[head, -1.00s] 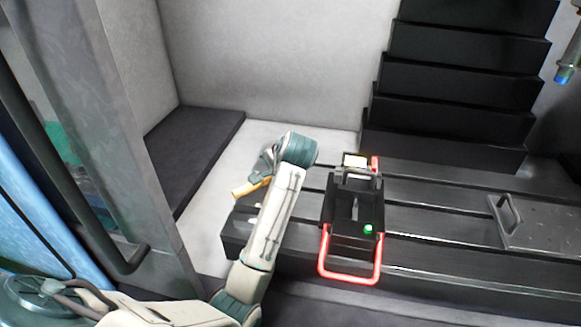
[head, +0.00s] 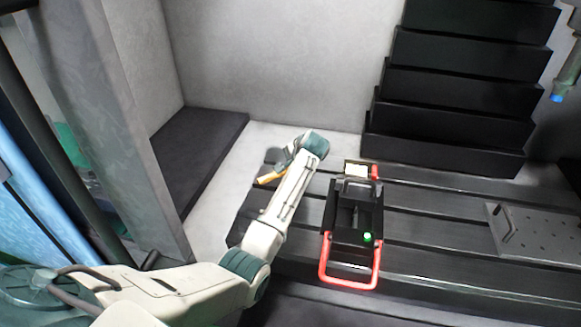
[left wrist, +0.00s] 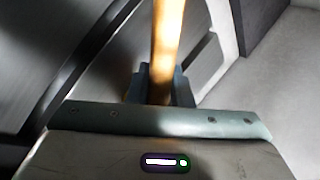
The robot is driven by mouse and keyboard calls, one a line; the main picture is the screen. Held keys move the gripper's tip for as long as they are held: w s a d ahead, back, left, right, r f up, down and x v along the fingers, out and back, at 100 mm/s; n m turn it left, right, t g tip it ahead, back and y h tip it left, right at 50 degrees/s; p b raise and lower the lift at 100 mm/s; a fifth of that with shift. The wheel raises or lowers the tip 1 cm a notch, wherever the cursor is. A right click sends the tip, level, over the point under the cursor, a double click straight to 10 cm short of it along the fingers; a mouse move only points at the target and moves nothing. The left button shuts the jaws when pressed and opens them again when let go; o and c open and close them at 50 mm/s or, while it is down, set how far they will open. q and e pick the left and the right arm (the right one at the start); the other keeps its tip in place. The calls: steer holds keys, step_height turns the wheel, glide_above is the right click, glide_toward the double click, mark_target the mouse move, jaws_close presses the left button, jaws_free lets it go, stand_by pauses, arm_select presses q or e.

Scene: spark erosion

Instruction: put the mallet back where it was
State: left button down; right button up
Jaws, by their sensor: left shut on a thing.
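The mallet (head: 268,178) shows in the head view only as a short orange-tan piece of handle beside my left wrist; its head is hidden or out of view. In the left wrist view its wooden handle (left wrist: 167,45) runs up from between the fingers and out of the top edge. My left gripper (left wrist: 160,88) is shut on the handle. In the head view the left gripper is mostly hidden behind my wrist, over the left end of the slotted dark table. My right gripper is not in view.
A black vise-like fixture with a red handle (head: 349,284) and a green light stands on the slotted table (head: 430,255), right of my arm. A perforated plate (head: 530,240) lies at the right. Black steps (head: 450,100) rise behind. A dark slab (head: 200,155) lies at the back left.

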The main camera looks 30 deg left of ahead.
arm_select(q)
steer(key=shift+f, duration=0.15)
steer(key=c, duration=1.6)
jaws_free()
steer(key=shift+f, duration=0.1)
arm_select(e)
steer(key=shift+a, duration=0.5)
arm_select(q)
steer(key=shift+r, duration=0.2)
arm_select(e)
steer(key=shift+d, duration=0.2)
